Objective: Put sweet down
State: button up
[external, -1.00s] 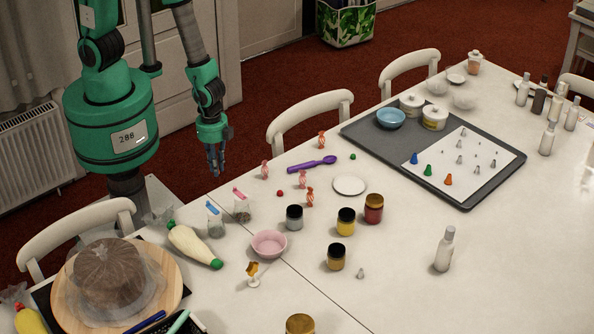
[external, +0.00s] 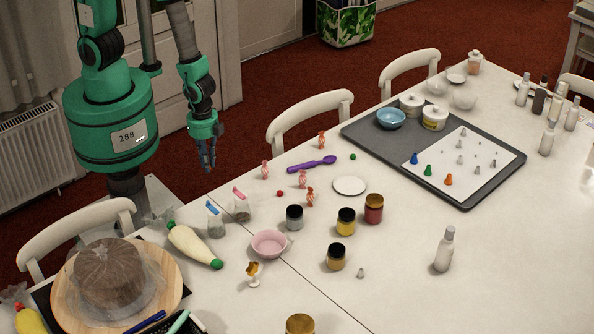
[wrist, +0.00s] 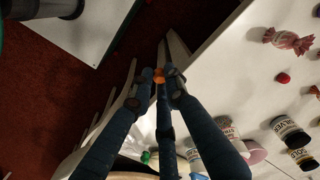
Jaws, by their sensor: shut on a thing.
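My gripper (external: 208,162) hangs fingers down beyond the table's far left edge, above the chair and floor area. In the wrist view the fingertips (wrist: 160,77) are closed together around a small orange thing (wrist: 158,75), probably a sweet; the fingers mostly hide it. In the external view it cannot be made out. Wrapped pink-and-white sweets (external: 265,170), (external: 302,180), (external: 310,197) and an orange-red one (external: 322,140) lie on the white table. One wrapped sweet also shows in the wrist view (wrist: 287,40). A small red ball (external: 280,193) and a green ball (external: 353,156) lie near them.
A chair (external: 300,122) stands at the table edge. The table strip between bags and sweets is clear.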

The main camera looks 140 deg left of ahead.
jog(key=w+a+r+p, duration=0.1)
jog(key=w+a+r, duration=0.2)
jog(key=w+a, duration=1.3)
jog(key=w+a+r+p, duration=0.2)
jog(key=w+a, duration=1.3)
jog(key=w, duration=0.2)
jog(key=shift+w+a+r+m+p, duration=0.3)
jog(key=shift+w+a+r, duration=0.05)
jog(key=shift+r, duration=0.05)
jog(key=shift+f, duration=0.1)
send_over(347, 188)
jog(key=shift+f, duration=3.05)
jog(key=shift+f, duration=1.85)
